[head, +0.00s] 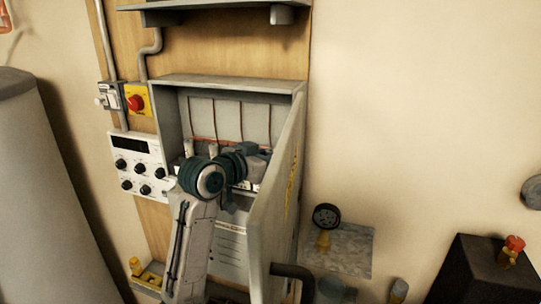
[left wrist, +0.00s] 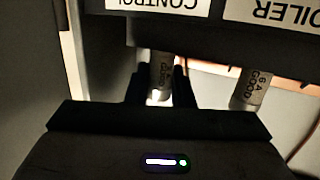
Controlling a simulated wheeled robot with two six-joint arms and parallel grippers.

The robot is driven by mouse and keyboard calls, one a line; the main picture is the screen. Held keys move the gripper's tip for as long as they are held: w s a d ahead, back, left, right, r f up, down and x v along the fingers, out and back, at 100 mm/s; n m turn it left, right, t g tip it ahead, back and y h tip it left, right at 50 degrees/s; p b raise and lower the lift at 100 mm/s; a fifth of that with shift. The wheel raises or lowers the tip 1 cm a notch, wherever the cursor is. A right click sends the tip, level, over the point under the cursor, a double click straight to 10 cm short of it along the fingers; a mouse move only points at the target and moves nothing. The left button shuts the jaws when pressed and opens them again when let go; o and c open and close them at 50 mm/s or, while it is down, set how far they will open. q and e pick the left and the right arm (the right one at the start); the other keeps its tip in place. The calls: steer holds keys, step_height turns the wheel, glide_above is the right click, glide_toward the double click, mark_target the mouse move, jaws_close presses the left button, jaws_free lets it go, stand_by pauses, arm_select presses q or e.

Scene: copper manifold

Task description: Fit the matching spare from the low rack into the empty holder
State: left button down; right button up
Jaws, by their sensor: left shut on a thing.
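My left gripper (left wrist: 162,78) is inside the open grey cabinet (head: 226,84), shut on a pale cylindrical fuse (left wrist: 161,72). The fuse's print is partly readable and seems to end in "GOOD". Its upper end meets the dark edge under the label strip; I cannot tell whether it is seated in a holder. A second fuse (left wrist: 254,90), marked "6 A GOOD", stands to the right in the left wrist view, apart from the fingers. In the head view my arm hides the fingertips and most of the holder row. My right gripper is not in view.
The cabinet door (head: 277,205) stands open, close to the right of my arm. A control box with knobs (head: 140,168) and a red button (head: 135,103) are at left. Labels "CONTROL" (left wrist: 160,4) and "BOILER" (left wrist: 270,12) appear upside down.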

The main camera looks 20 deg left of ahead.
arm_select(q)
steer(key=shift+f, duration=0.4)
steer(key=c, duration=1.2)
jaws_free()
steer(key=shift+r, duration=0.1)
steer(key=shift+b+v, duration=2.55)
steer(key=shift+v, duration=2.85)
